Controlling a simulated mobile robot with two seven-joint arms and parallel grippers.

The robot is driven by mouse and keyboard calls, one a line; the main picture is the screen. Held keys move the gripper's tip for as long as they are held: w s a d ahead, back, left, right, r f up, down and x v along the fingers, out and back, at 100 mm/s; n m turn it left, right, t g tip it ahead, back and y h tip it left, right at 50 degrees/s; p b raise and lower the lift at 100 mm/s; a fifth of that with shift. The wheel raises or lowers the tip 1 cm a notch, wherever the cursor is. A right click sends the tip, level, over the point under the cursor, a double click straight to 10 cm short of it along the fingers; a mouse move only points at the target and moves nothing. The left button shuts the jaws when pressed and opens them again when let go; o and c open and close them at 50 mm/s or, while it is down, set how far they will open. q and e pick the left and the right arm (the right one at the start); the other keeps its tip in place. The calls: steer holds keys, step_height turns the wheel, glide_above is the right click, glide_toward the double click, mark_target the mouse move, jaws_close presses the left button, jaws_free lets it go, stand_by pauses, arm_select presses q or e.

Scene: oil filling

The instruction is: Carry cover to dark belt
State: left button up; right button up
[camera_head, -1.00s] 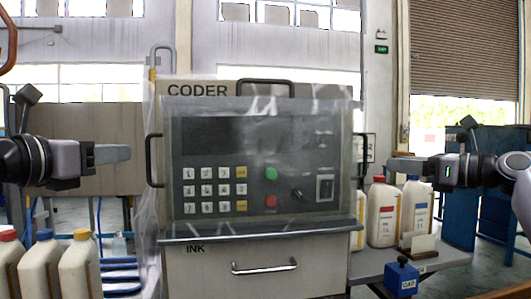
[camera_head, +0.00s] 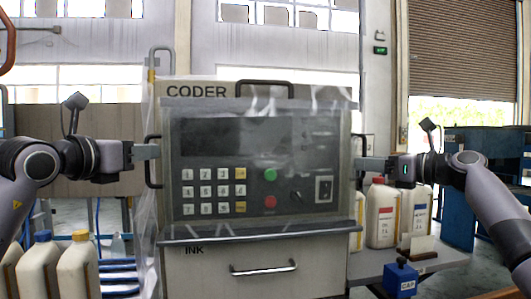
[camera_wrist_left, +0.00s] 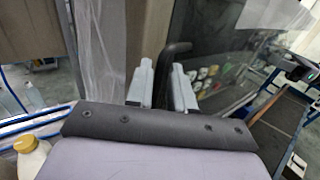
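The cover (camera_head: 265,150) is a clear sheet-like panel over the coder's keypad front, upright, with a dark handle on each side. My left gripper (camera_head: 147,152) is at the cover's left handle (camera_head: 153,173). In the left wrist view its two fingers (camera_wrist_left: 162,88) stand apart, one on each side of the dark handle (camera_wrist_left: 173,58). My right gripper (camera_head: 371,166) is at the right handle (camera_head: 358,148); its finger gap is not clear. A dark strip (camera_wrist_left: 284,112) shows at the right of the left wrist view; I cannot tell whether it is the dark belt.
The coder's ink drawer (camera_head: 262,262) is below the cover. White bottles (camera_head: 380,215) and a blue cap box (camera_head: 401,277) stand on the right table. More bottles (camera_head: 78,266) and blue rails (camera_head: 118,279) are at lower left.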

arm_select(q)
jaws_close()
arm_select(e)
jaws_close()
arm_select(q)
steer(key=shift+r, duration=0.15)
arm_select(e)
steer(key=shift+r, duration=0.2)
